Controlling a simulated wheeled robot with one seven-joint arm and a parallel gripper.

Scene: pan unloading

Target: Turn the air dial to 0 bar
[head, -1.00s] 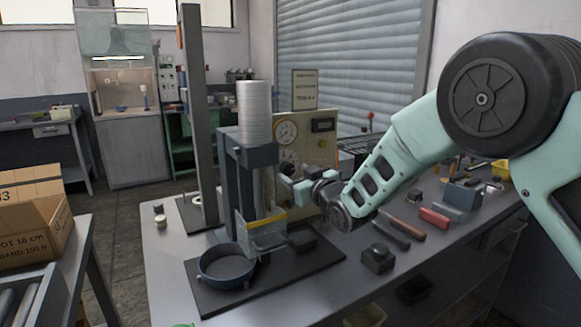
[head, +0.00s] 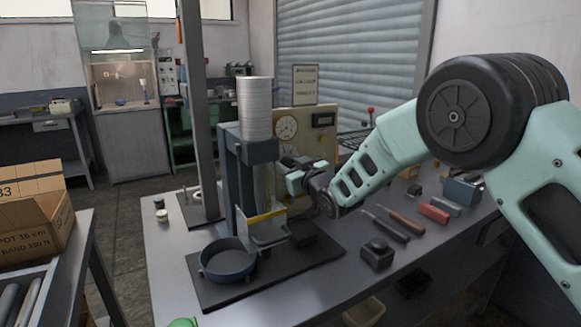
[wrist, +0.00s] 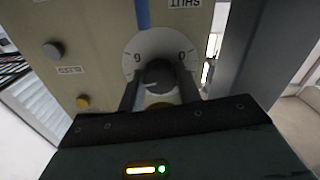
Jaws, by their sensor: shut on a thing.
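The air dial (wrist: 160,45) is a round white scale on a beige panel, upside down in the wrist view. My gripper (wrist: 160,88) is shut on the knob, one dark finger on each side. A short pale mark shows low on the knob, but which figure it points at I cannot tell. In the head view my gripper (head: 297,178) is at the panel behind the press column, and the dial is hidden there.
The beige panel carries a pressure gauge (head: 286,127) and a small display (head: 322,120). The press (head: 257,150) stands close left of my gripper, with a blue ring (head: 228,262) at its base. A black block (head: 377,254) and several tools lie on the bench.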

